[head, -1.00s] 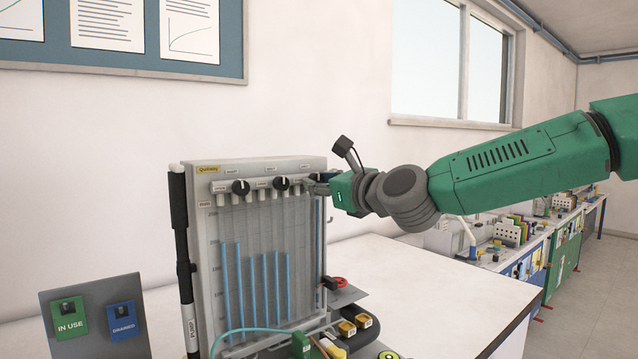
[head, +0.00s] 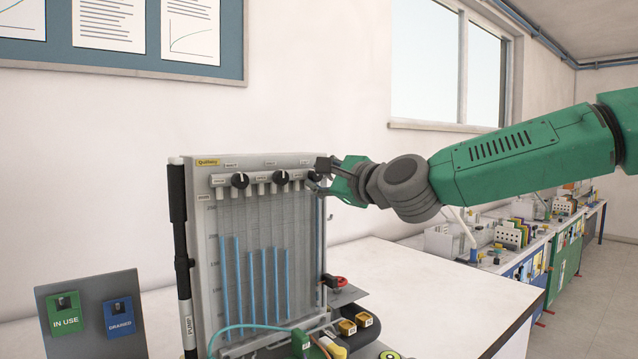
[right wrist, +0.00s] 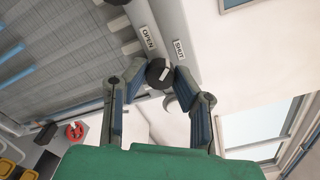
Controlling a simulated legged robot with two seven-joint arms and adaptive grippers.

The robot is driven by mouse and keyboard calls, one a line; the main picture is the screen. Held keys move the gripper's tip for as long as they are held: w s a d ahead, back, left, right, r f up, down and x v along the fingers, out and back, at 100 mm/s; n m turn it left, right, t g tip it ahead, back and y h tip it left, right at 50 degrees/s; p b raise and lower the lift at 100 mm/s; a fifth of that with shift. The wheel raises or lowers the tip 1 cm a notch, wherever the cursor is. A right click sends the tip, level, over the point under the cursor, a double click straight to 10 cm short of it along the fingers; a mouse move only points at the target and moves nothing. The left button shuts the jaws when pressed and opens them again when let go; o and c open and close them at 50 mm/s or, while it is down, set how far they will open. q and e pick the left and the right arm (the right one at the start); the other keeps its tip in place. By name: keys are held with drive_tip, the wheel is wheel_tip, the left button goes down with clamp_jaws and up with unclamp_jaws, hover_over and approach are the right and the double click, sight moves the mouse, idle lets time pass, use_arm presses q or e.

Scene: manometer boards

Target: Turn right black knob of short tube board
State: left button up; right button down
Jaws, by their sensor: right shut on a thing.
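The short tube board (head: 315,240) is a grey upright panel with blue-filled tubes, standing on the white bench. Two black knobs show on its top rail, a left one (head: 240,180) and a middle one (head: 281,178). My right gripper (head: 317,176) is at the right end of that rail and covers the right knob in the head view. In the right wrist view the right black knob (right wrist: 158,72) sits between the fingertips, its white mark tilted, near OPEN and SHUT labels. My right gripper is shut on it. My left gripper is not in view.
A black pump tube (head: 180,240) stands at the board's left edge. A stand with IN USE (head: 65,317) and DRAINED (head: 119,318) tags is front left. A red valve (head: 340,281) and yellow blocks (head: 348,327) are low right. The bench (head: 430,290) is clear further right.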

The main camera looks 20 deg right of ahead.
drive_tip(key=n+b, duration=0.1)
drive_tip(key=n, duration=0.4)
drive_tip(key=shift+f+n, duration=0.15)
drive_tip(key=shift+n, duration=0.15)
drive_tip(key=n, duration=0.3)
drive_tip(key=shift+f+n+b, duration=0.1)
drive_tip(key=shift+n+b, duration=0.2)
drive_tip(key=shift+n, duration=0.1)
drive_tip(key=shift+a+f+n, duration=0.1)
drive_tip(key=shift+f+n, duration=0.05)
drive_tip(key=shift+n, duration=0.15)
drive_tip(key=c, duration=1.3)
unclamp_jaws()
drive_tip(key=shift+r, duration=0.25)
